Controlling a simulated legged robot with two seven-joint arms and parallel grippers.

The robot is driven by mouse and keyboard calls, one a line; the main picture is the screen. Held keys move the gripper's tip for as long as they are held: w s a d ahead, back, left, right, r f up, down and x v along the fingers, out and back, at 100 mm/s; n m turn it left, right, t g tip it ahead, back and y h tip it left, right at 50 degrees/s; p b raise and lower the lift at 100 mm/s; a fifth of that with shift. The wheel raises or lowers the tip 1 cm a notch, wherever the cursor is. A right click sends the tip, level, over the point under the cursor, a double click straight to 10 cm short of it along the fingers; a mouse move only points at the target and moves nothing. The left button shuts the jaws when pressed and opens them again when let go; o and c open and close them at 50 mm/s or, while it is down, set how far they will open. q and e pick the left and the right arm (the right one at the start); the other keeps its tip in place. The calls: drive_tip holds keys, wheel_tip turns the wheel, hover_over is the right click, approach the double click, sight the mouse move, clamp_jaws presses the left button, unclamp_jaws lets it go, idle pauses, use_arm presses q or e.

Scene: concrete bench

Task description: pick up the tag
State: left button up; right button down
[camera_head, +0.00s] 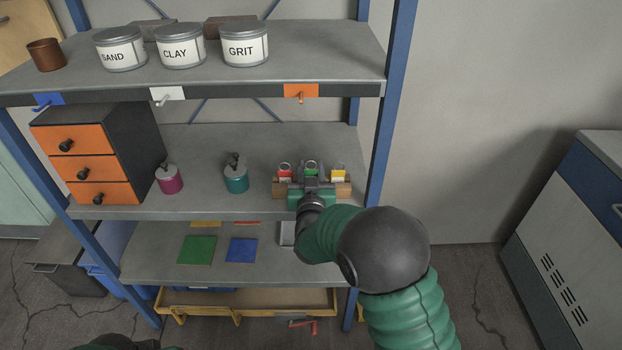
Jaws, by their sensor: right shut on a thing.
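Three tags with rings stand in a row at a wooden rack (343,189) on the right of the middle shelf: a red tag (285,173), a green tag (311,169) and a yellow tag (338,174). My right gripper (311,182) reaches in from the front right and is shut on the green tag, the middle one. The gripper hides the lower part of this tag and the rack's middle. I cannot tell whether the tag is clear of the rack. My left gripper is not in view.
A teal canister (236,181) and a magenta canister (169,182) stand left of the rack, beside an orange-fronted drawer unit (95,155). Labelled tins (181,52) and coloured hooks are on the top shelf. A blue post (383,130) rises close to the right of the rack.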

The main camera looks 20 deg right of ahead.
wheel_tip(320, 180, up, 10)
drive_tip(key=p, duration=0.3)
drive_tip(key=shift+p, duration=0.35)
drive_tip(key=shift+f, duration=0.1)
